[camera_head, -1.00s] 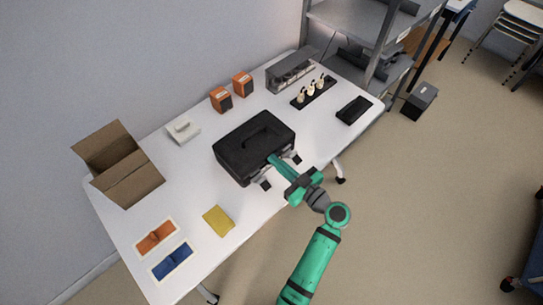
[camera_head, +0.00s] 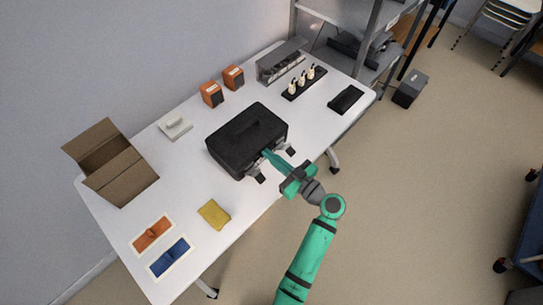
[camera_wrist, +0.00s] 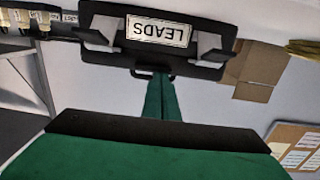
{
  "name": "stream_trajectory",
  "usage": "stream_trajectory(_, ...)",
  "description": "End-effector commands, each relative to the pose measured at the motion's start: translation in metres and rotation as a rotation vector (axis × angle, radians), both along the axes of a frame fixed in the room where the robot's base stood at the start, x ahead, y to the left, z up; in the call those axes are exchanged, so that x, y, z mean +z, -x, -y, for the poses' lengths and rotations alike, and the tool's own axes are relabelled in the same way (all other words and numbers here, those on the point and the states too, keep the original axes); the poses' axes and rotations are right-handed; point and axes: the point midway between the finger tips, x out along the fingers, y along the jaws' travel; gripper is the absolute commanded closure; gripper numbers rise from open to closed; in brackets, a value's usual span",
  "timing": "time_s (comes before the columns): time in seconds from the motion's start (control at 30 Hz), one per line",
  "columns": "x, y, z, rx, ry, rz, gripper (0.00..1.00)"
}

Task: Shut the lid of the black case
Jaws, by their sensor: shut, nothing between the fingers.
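The black case (camera_head: 232,143) stands on the white table with its lid down over the body; I cannot tell whether a gap is left. Two pale latches stick out from its front side. In the wrist view the front of the case (camera_wrist: 110,50) shows upside down with a "LEADS" label (camera_wrist: 157,31) between the left latch (camera_wrist: 97,36) and the right latch (camera_wrist: 210,48). My gripper (camera_head: 267,154) is shut and empty at the case's front, between the latches. In the wrist view its fingertips (camera_wrist: 160,76) are close to the front; contact is unclear.
A grey shelf stands behind at right. Floor is free in front.

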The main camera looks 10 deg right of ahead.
Motion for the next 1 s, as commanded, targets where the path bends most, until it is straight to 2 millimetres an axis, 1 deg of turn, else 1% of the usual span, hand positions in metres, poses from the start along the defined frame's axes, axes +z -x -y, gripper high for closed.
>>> stream_trajectory(0.03, -0.003, 0.001, -0.003, 0.006, 0.002, -0.016, 1.00)
stream_trajectory(0.07, 0.001, 0.001, -0.003, 0.007, 0.002, -0.014, 1.00)
stream_trajectory(0.23, 0.037, 0.001, -0.002, 0.006, 0.002, 0.006, 1.00)
stream_trajectory(0.4, 0.024, 0.029, 0.020, 0.001, -0.004, 0.004, 1.00)
stream_trajectory(0.6, 0.013, 0.057, 0.038, 0.005, -0.002, 0.007, 1.00)
stream_trajectory(0.8, 0.006, 0.073, 0.051, 0.003, -0.001, 0.008, 1.00)
stream_trajectory(1.0, 0.004, 0.078, 0.055, -0.001, 0.000, 0.009, 1.00)
